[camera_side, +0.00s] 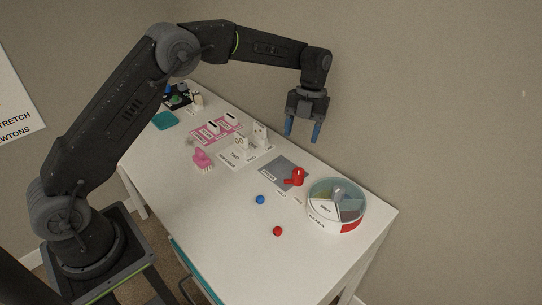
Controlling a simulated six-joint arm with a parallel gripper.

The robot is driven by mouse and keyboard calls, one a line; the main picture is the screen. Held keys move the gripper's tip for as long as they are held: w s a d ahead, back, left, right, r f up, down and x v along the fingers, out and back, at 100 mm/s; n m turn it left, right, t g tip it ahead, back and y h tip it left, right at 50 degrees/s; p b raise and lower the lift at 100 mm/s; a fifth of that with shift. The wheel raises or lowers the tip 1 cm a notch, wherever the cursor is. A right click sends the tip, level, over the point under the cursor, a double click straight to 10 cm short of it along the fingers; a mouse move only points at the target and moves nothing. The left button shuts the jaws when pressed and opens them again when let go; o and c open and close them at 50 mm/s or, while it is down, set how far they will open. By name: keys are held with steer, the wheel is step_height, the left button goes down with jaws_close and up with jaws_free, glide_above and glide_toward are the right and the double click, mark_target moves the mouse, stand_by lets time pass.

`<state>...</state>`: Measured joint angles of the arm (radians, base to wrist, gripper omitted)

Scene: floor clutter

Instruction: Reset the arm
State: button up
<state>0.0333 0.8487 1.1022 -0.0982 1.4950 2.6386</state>
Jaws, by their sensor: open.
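My gripper (302,130) hangs above the back edge of the white table, pointing down. Its two blue fingers are apart with nothing between them. It is in the air, above and behind the grey mat, and touches nothing that I can see. My arm arches over the left part of the table.
On the table (205,210) are a round sectioned tray (353,225), a red object (295,178) by a grey mat (275,170), a blue ball (260,199), a red ball (278,231), a pink brush (202,160) and a teal block (165,120). The front left is clear.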

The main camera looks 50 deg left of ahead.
steer(key=s+a+r+n+t, duration=0.2)
steer(key=s+r+n+t, duration=0.2)
steer(key=s+r+n, duration=1)
steer(key=s+a+n+t+y, duration=0.1)
steer(key=s+n+t, duration=0.4)
steer(key=s+n, duration=1.1)
steer(key=shift+s+a+f, duration=0.15)
steer(key=shift+s+f, duration=0.2)
steer(key=shift+s, duration=0.25)
